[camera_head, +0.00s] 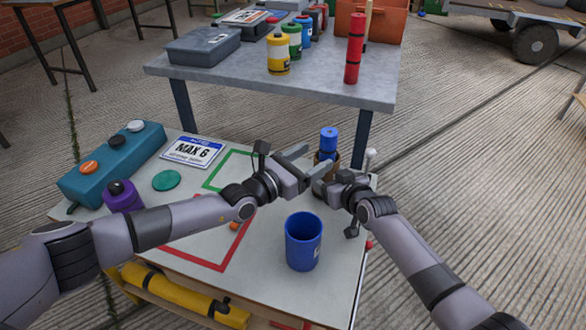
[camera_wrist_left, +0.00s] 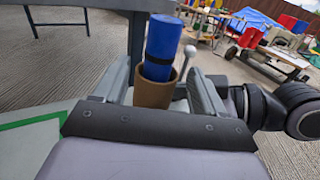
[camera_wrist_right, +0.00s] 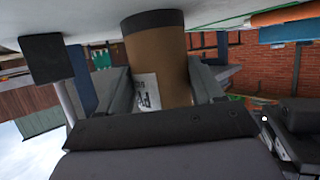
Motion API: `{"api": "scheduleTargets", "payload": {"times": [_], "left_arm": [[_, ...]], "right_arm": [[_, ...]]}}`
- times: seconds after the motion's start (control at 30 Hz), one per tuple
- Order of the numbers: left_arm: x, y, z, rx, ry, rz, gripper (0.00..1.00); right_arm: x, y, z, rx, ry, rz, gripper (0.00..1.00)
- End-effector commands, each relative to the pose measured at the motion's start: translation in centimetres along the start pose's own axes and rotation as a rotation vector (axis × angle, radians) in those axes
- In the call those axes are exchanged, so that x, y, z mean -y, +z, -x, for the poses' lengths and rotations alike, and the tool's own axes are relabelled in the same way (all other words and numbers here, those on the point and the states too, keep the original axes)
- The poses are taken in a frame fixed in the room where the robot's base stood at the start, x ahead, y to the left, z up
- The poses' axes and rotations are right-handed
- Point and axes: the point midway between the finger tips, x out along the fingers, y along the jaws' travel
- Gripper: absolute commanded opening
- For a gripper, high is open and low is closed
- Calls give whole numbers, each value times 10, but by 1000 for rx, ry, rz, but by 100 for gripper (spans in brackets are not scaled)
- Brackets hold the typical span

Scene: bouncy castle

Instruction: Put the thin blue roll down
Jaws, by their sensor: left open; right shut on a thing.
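The thin blue roll (camera_head: 329,139) stands in a brown holder, its upper part showing above the rim; it also shows in the left wrist view (camera_wrist_left: 163,45). The brown holder (camera_wrist_left: 155,92) carries a white label in the right wrist view (camera_wrist_right: 160,60), and its dark end is at the white tabletop. My right gripper (camera_head: 333,174) is shut on the brown holder. My left gripper (camera_head: 306,160) is open beside it, with the roll and holder showing between its fingers in the left wrist view. The roll's lower part is hidden inside the holder.
A wide blue cup (camera_head: 303,242) stands in front on the white table. A teal box (camera_head: 110,165), purple jar (camera_head: 122,198), green disc (camera_head: 167,180) and MAX 6 sign (camera_head: 192,151) are at left. Red and green outlines mark the tabletop. A grey table (camera_head: 330,92) with several rolls stands behind.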

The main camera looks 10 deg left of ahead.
Motion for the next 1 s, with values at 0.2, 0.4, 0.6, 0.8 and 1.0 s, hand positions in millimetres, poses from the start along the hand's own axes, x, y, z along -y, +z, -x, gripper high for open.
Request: {"api": "scheduleTargets", "payload": {"times": [0.2, 0.4, 0.6, 0.8, 1.0], "left_arm": [[0, -1, 29, -2, 1, 2, 71], [0, 0, 45, -1, 0, 0, 71], [0, 0, 50, 0, -1, 0, 71], [0, 0, 50, 0, -1, 0, 71], [0, 0, 50, 0, -1, 0, 71]], "right_arm": [[0, 1, 0, 2, 0, 0, 16], [0, 1, 0, 2, 0, 0, 16], [0, 1, 0, 2, 0, 1, 16], [0, 1, 0, 2, 0, 1, 16], [0, 1, 0, 2, 0, 1, 95]]}}
